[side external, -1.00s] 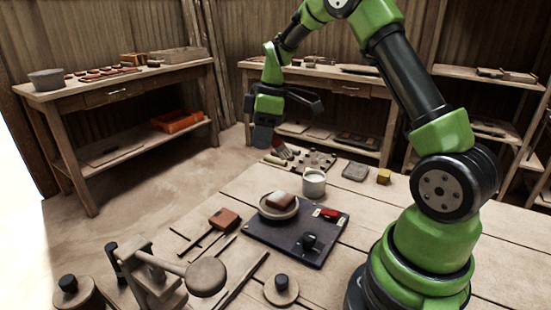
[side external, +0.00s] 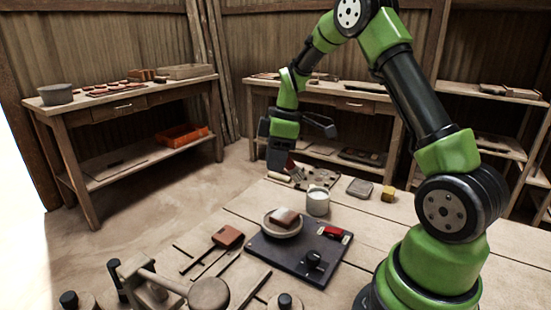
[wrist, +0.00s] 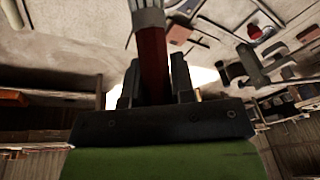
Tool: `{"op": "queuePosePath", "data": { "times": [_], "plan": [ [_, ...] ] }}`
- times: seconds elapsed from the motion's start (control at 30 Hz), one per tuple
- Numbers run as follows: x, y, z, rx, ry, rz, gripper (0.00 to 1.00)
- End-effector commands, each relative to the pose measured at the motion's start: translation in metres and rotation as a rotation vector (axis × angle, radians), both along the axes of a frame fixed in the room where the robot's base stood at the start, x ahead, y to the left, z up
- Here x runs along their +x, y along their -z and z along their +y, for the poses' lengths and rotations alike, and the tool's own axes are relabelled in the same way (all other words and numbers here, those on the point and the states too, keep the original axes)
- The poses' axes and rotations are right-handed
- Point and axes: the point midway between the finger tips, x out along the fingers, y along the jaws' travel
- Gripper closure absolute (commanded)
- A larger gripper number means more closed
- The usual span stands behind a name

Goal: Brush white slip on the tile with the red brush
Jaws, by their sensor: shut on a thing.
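My gripper (side external: 277,160) is shut on the red brush (side external: 291,168), which also shows in the wrist view (wrist: 153,62) with its pale end at the top edge. The gripper is above the far part of the bench, behind and left of a pale cup (side external: 317,206) with white contents, likely the slip. The brush is apart from the cup.
The dark board also carries a red block (side external: 333,232) and a black knob (side external: 314,259). A grey block (side external: 360,187) and a yellow block (side external: 388,195) sit right of the cup.

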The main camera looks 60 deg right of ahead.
Motion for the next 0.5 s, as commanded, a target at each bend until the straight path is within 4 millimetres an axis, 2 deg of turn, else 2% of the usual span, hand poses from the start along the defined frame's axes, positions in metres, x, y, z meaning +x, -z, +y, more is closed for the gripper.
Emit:
{"op": "queuePosePath", "data": {
  "times": [0.5],
  "plan": [
    [-0.001,0.044,0.000,0.002,0.001,0.004,1.00]
  ]
}}
